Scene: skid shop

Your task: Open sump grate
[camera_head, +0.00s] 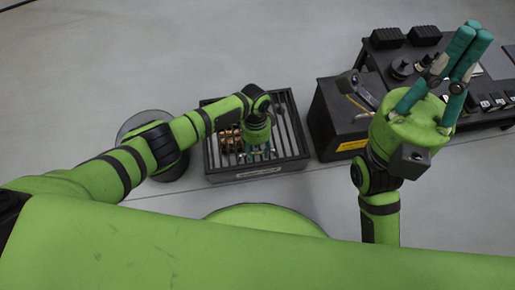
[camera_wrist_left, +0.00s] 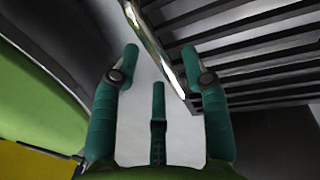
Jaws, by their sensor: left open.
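The sump is a dark rectangular box on the floor with a pale label on its front wall (camera_head: 258,172). A grate of dark parallel slats (camera_head: 290,125) shows over it. In the left wrist view the slats (camera_wrist_left: 250,45) fill the upper right, along a shiny metal edge (camera_wrist_left: 150,45). My left gripper (camera_head: 259,152) is over the front middle of the grate. Its teal fingers (camera_wrist_left: 160,70) are apart and empty, the right one close to the slats; I cannot tell whether it touches. My right gripper (camera_head: 470,45) is raised at the right, fingers upward, with nothing seen in it.
Brown objects (camera_head: 229,138) show at the left of the sump, partly behind my left arm. A dark box with a yellow label (camera_head: 335,125) stands right of the sump. A dark bench (camera_head: 380,62) with several black items stands further right. Grey floor is clear behind the sump.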

